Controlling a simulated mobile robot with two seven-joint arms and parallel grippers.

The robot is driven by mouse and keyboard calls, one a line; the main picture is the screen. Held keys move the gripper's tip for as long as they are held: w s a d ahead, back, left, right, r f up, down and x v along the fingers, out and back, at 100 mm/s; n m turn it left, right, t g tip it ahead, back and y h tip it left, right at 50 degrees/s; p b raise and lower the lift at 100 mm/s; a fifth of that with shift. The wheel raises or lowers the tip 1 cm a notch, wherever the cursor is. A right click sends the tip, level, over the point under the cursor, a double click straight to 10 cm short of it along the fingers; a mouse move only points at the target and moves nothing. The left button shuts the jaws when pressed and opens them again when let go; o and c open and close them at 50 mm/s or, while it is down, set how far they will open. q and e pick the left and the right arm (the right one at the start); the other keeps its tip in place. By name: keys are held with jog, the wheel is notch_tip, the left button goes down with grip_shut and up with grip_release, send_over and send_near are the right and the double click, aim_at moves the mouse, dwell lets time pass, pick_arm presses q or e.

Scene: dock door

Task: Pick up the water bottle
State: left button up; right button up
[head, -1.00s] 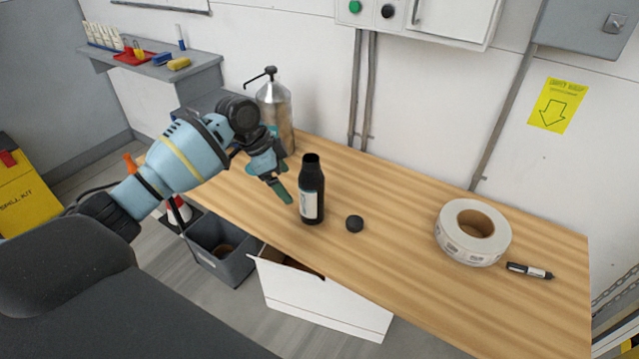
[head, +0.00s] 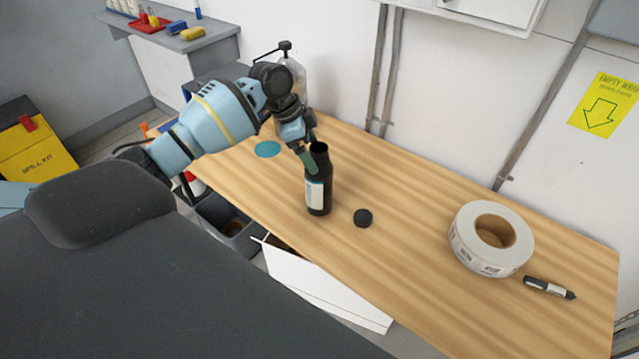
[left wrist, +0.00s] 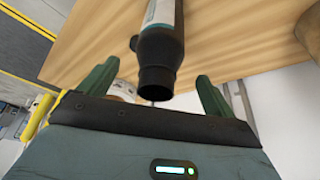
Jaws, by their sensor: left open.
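The water bottle (head: 319,190) is black with a pale label and stands upright and uncapped on the wooden table (head: 420,210). Its black cap (head: 363,218) lies on the table to its right. My left gripper (head: 311,152) is open at the bottle's top, with green fingers close to the neck. In the left wrist view the bottle's neck (left wrist: 158,80) shows between the two spread fingers (left wrist: 157,88), with a gap on each side. Whether a finger touches the bottle I cannot tell. My right gripper is out of view.
A roll of labels (head: 491,238) and a marker (head: 549,288) lie at the table's right. A teal disc (head: 268,149) lies at the left. The table between cap and roll is clear.

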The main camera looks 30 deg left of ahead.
aim_at(319, 181)
pick_arm(q)
jog(key=shift+f, duration=0.4)
jog(key=x, duration=0.4)
jog(key=shift+s+f, duration=0.1)
jog(key=shift+f, duration=0.1)
jog(key=c, duration=1.5)
